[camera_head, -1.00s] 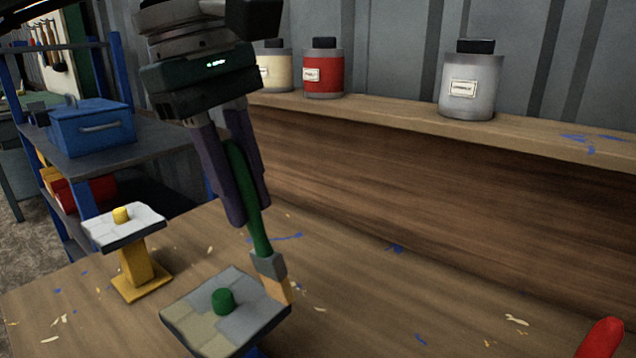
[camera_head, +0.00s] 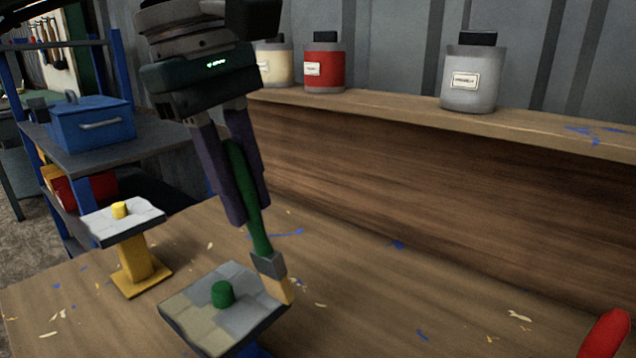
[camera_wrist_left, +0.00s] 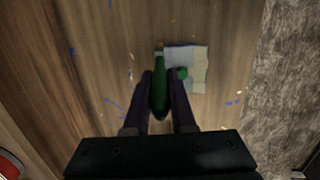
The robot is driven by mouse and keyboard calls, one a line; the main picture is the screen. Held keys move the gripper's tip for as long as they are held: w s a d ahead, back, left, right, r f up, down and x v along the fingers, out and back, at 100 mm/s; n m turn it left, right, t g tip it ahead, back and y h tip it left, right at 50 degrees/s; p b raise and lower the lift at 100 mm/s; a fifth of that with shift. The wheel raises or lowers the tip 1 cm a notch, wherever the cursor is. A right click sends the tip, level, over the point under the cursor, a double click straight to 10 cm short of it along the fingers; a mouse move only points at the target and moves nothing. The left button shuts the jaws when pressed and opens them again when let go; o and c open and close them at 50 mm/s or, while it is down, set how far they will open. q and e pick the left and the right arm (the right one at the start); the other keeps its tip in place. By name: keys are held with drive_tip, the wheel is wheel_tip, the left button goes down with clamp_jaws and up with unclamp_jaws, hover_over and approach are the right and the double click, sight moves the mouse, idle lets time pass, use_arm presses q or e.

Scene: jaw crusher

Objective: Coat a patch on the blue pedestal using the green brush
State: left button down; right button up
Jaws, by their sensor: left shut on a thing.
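My left gripper (camera_head: 240,190) is shut on the green brush (camera_head: 255,215), which hangs bristles down, slightly tilted. The brush has a grey ferrule and tan bristles. Its tip is at the right edge of the pedestal's grey tiled top (camera_head: 190,308); I cannot tell whether it touches. A green knob (camera_head: 222,293) stands on that top. Only a little of the blue pedestal (camera_head: 254,350) shows under it. In the left wrist view the brush (camera_wrist_left: 160,95) lies between the fingers, beside the tiled top (camera_wrist_left: 200,70). My right gripper is not in view.
A yellow pedestal (camera_head: 135,262) with a tiled top and yellow knob stands to the left. A red object (camera_head: 606,334) is at the lower right. Jars, one red (camera_head: 324,68) and one grey (camera_head: 470,80), stand on the back ledge. The table's middle right is mostly clear.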

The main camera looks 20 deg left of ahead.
sight(238, 137)
use_arm(q)
drive_tip(key=shift+w+a+b, duration=0.6)
drive_tip(key=shift+w+a, duration=1.2)
drive_tip(key=shift+a, duration=2.6)
drive_tip(key=shift+s+d, duration=0.6)
drive_tip(key=shift+d, duration=0.9)
drive_tip(key=shift+s+d, duration=0.65)
drive_tip(key=shift+d, duration=0.8)
drive_tip(key=shift+s+d, duration=0.6)
drive_tip(key=shift+d, duration=0.9)
wheel_tip(238, 137, up, 5)
drive_tip(key=p, duration=0.4)
